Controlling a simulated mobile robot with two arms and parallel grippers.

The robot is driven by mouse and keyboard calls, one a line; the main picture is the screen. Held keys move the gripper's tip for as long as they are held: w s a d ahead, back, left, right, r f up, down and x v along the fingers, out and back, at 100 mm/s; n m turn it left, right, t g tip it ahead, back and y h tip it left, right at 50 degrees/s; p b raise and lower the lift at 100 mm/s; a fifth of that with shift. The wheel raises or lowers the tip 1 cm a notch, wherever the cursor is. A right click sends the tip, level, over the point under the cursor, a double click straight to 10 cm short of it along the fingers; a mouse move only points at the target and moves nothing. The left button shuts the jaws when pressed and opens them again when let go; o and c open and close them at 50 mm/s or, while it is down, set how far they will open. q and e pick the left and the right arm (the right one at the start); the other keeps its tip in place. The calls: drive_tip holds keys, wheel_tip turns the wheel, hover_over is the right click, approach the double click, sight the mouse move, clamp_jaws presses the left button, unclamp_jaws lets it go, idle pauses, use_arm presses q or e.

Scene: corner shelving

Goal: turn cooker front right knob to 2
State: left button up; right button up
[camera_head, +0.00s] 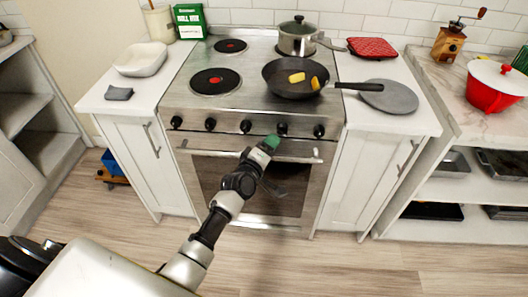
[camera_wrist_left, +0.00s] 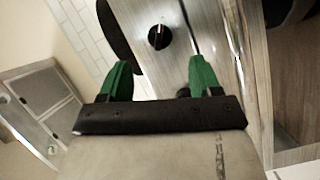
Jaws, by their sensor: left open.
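The steel cooker (camera_head: 230,146) has a row of several black knobs on its front panel. My left gripper (camera_head: 272,142), with green fingers, is just in front of the panel, close to the second knob from the right (camera_head: 282,129). The rightmost knob (camera_head: 319,131) is farther to the right and clear of the gripper. In the left wrist view the left gripper (camera_wrist_left: 160,72) is open and empty. A black knob (camera_wrist_left: 158,37) with a pale pointer line shows beyond the fingertips, roughly between them, apart from both. My right gripper is in neither view.
A black frying pan (camera_head: 290,79) with yellow pieces sits on the right of the hob, its handle pointing right. A lidded pot (camera_head: 298,38) stands behind it. The oven door handle (camera_head: 250,153) runs just below the knobs, near the gripper.

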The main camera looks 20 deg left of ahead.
use_arm(q)
drive_tip(key=shift+s+a+r, duration=0.1)
drive_tip(key=shift+s, duration=0.7)
drive_tip(key=shift+s+a+r, duration=0.1)
drive_tip(key=shift+s, duration=0.7)
drive_tip(key=shift+f, duration=0.1)
drive_tip(key=s+f+m+g, duration=0.3)
drive_tip(key=s+f, duration=0.3)
drive_tip(key=f, duration=0.4)
drive_tip(key=s+f+m+g, duration=0.25)
drive_tip(key=s+f, duration=0.45)
drive_tip(key=f, duration=0.4)
drive_tip(key=s+f+m+g, duration=0.25)
drive_tip(key=s+f, duration=0.35)
drive_tip(key=f, duration=0.4)
drive_tip(key=s+f+m+g, duration=0.2)
drive_tip(key=s+f, duration=0.2)
drive_tip(key=s, duration=0.6)
drive_tip(key=s+a+f+m+g+y, duration=0.1)
drive_tip(key=s+f+m+g, duration=0.2)
drive_tip(key=s, duration=0.7)
drive_tip(key=s+a+f+m+g+y, duration=0.1)
drive_tip(key=s+f+m+g, duration=0.1)
drive_tip(key=s+f, duration=0.4)
drive_tip(key=s+g, duration=0.1)
drive_tip(key=s, duration=0.4)
drive_tip(key=shift+f, duration=0.15)
